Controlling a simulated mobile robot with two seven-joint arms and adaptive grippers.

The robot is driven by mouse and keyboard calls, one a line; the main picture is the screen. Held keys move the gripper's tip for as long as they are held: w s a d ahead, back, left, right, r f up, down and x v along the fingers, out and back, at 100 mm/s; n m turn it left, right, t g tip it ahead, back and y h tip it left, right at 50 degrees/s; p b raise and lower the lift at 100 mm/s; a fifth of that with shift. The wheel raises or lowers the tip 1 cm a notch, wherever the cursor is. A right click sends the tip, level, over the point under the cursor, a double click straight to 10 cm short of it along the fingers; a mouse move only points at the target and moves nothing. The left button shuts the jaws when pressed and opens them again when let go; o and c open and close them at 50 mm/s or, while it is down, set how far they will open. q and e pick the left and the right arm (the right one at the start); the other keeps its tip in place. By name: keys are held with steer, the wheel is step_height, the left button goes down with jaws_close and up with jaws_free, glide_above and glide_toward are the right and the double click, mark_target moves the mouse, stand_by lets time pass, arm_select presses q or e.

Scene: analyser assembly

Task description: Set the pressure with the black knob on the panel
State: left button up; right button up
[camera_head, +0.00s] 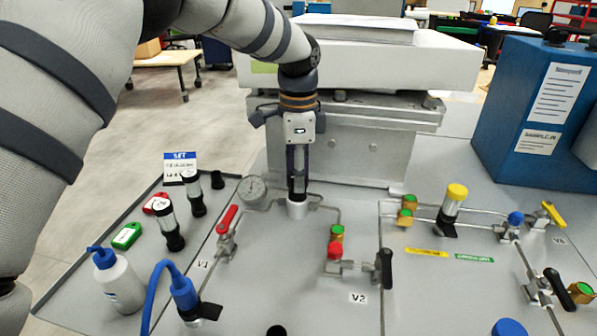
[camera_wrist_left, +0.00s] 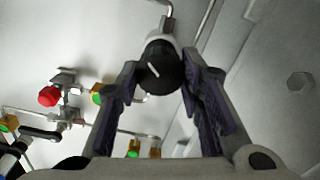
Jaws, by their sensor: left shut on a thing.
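The black knob (camera_wrist_left: 160,70) shows in the left wrist view between the two fingers, with a white pointer line on its face. In the head view my left gripper (camera_head: 297,190) points down over the knob's spot on the panel (camera_head: 290,270), and its fingers hide the black knob. A pale round base (camera_head: 297,209) shows just below the fingertips. In the left wrist view my left gripper (camera_wrist_left: 158,85) is shut on the knob, a finger on each side. A round pressure gauge (camera_head: 252,190) stands left of the gripper; its reading is too small to tell. My right gripper is out of view.
A red-handled valve (camera_head: 228,220) marked V1 stands left of the knob. A black-handled valve (camera_head: 384,268) marked V2 stands to the right. A white card (camera_head: 180,167) reads SET. A large blue box (camera_head: 540,110) stands at right, and a grey pedestal (camera_head: 375,150) behind.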

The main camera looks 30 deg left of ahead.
arm_select(q)
steer(key=shift+s+f+m, duration=0.1)
steer(key=shift+m, duration=2.2)
steer(key=o, duration=1.2)
steer(key=shift+c, duration=0.2)
step_height(320, 180, up, 12)
